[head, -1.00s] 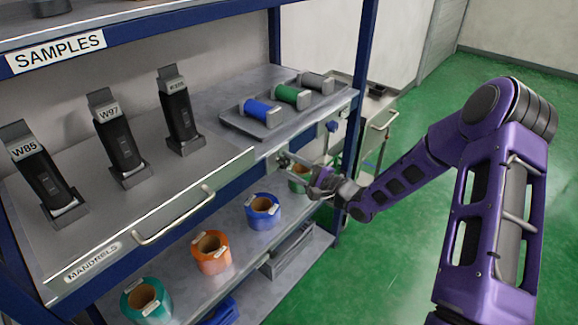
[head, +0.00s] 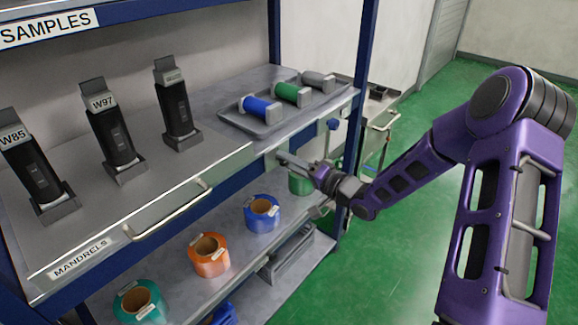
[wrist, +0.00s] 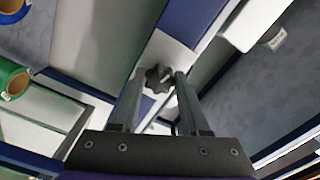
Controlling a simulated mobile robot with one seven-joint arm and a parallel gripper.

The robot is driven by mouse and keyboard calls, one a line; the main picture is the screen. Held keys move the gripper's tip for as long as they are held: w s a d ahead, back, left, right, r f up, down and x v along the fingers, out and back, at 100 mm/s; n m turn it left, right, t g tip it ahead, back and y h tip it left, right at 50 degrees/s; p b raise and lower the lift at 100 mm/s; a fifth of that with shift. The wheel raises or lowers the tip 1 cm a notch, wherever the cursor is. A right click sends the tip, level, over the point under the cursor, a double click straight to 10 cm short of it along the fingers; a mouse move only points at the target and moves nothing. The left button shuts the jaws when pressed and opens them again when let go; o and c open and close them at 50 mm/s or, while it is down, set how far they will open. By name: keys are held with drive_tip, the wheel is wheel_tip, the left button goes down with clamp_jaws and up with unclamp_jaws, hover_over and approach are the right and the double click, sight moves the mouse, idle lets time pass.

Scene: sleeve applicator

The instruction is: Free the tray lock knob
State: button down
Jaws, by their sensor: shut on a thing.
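The tray lock knob is a dark, lobed knob (wrist: 158,78) on a pale bracket in the wrist view. My gripper (wrist: 157,82) has one finger on each side of it and is shut on it. In the head view my gripper (head: 284,158) is at the right end of the tray front, below the shelf edge, and the knob is hidden there. The tray (head: 150,198), labelled MANDRELS, has a bar handle and carries black mandrels in holders, one marked W97 (head: 117,145).
A small tray of blue, green and grey spools (head: 262,108) sits right of the mandrels. Tape rolls, one orange (head: 209,256) and one blue (head: 262,214), stand on the shelf below. A blue rack post (head: 364,60) is close to my arm. Green floor (head: 400,265) is open at right.

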drive_tip(key=shift+n+b, duration=2.15)
drive_tip(key=shift+n, duration=8.15)
drive_tip(key=shift+c, duration=2)
unclamp_jaws()
drive_tip(key=shift+d, duration=0.1)
drive_tip(key=v, duration=1.7)
drive_tip(key=shift+p, duration=0.4)
